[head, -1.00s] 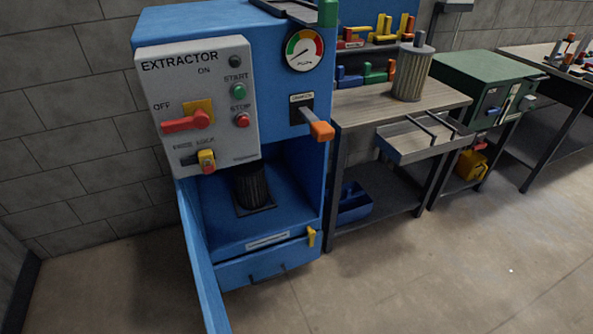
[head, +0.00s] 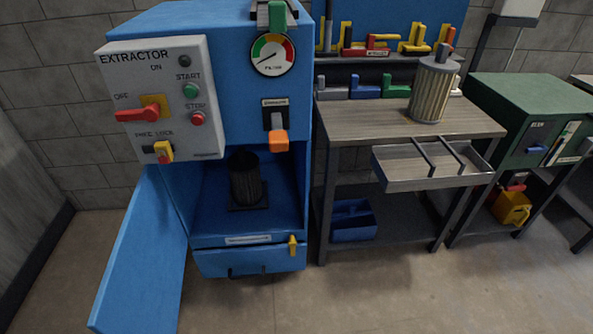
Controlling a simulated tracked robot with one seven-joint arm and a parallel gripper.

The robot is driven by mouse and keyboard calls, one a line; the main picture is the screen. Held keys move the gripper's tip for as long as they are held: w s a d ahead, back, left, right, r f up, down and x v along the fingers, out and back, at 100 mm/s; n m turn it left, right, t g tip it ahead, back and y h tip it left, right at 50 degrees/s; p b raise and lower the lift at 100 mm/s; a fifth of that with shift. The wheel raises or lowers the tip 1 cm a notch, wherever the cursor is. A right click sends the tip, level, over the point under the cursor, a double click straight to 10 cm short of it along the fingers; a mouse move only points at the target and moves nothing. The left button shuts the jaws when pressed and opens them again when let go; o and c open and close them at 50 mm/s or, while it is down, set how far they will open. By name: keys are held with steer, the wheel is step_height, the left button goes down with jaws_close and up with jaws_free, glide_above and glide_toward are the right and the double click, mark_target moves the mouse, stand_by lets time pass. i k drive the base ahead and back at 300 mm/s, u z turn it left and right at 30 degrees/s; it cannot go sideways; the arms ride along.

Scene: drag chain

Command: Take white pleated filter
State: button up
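A pleated filter (head: 435,90), pale beige-white with grey end caps and a knob on top, stands upright on the wooden top of the workbench (head: 345,118), toward its right side. A dark pleated filter (head: 245,180) stands inside the open lower bay of the blue extractor (head: 222,95). My gripper is not in the head view, so its state does not show.
The extractor's blue door (head: 140,255) hangs open at the lower left. A grey tray (head: 432,168) with bars juts from the bench front. Coloured bins (head: 395,85) line the bench back. A green cabinet (head: 530,105) stands at right. Floor in front is clear.

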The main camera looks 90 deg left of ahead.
mark_target(243, 168)
steer(key=z, duration=0.05)
steer(key=i, duration=1.9)
steer(key=u, duration=2.1)
steer(key=i, duration=0.1)
steer(key=u, duration=2.15)
steer(key=i, duration=0.8)
steer(key=u, duration=0.05)
